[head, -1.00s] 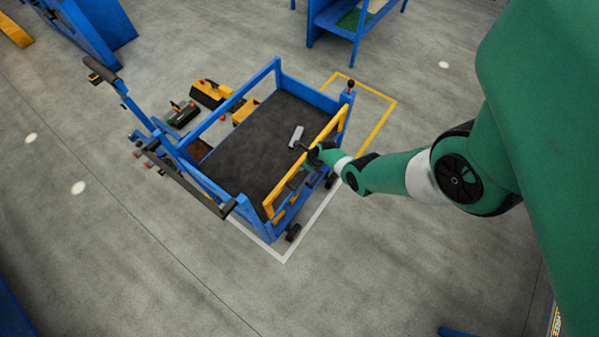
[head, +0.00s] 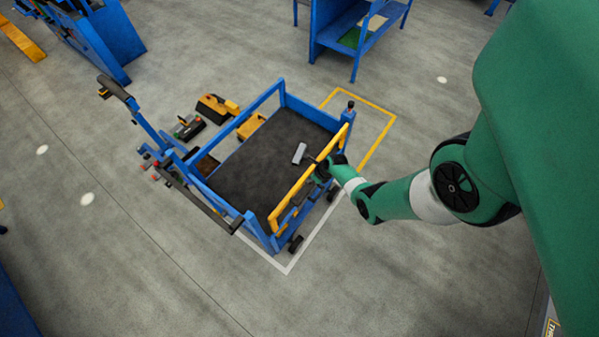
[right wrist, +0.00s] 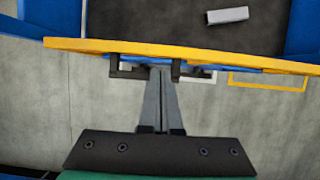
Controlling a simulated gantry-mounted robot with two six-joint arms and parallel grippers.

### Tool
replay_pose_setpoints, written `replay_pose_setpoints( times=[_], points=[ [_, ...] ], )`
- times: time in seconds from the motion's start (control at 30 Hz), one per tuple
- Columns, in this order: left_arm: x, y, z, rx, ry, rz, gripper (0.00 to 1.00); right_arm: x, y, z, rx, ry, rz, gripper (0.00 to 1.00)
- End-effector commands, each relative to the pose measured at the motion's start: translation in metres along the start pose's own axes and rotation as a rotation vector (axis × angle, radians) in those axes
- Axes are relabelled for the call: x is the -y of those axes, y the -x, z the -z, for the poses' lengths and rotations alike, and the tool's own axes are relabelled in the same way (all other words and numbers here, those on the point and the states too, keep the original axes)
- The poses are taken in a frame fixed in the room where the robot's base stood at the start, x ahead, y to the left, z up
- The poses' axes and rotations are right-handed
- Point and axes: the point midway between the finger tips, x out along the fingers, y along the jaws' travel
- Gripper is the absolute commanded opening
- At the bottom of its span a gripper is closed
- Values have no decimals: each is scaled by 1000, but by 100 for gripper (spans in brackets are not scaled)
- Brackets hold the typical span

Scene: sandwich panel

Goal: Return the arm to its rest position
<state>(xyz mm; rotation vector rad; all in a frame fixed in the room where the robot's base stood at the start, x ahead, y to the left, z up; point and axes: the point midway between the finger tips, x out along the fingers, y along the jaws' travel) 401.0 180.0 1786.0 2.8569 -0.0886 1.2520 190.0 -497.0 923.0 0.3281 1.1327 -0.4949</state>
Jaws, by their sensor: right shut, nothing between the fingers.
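My right arm (head: 400,197) comes in from the right in the head view and reaches to the cart's yellow rail. My right gripper (right wrist: 161,75) is shut and empty in the right wrist view, its fingertips close to the yellow rail (right wrist: 200,55) and between two dark brackets. I cannot tell whether the fingertips touch the rail. The blue cart (head: 233,219) has a dark bed, with a small grey block (head: 299,153) lying on it near the rail. The block also shows in the right wrist view (right wrist: 228,15). My left gripper is not in view.
Yellow and dark equipment (head: 212,108) stands beyond the cart's left side. A blue shelf unit (head: 355,45) stands at the back. A yellow floor outline (head: 378,143) lies behind the cart. Open floor lies in front and to the right.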

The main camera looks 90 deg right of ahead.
Motion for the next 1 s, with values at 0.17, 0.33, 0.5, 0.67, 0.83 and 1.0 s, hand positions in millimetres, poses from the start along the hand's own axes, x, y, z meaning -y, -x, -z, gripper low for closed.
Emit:
replay_pose_setpoints(
  times=[0.17,0.33,0.5,0.67,0.83,1.0],
  points=[
    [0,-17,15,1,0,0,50,0,33,5,-8,-2,-2,0],
    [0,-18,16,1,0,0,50,0,38,8,-12,-2,-4,0],
    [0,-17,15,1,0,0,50,0,37,9,-13,-1,-4,0],
    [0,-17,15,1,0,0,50,-1,36,8,-13,1,-5,0],
    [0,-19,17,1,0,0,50,-28,36,-30,17,120,-34,0],
    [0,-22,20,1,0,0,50,-78,61,-152,185,351,-44,0]
  ],
)
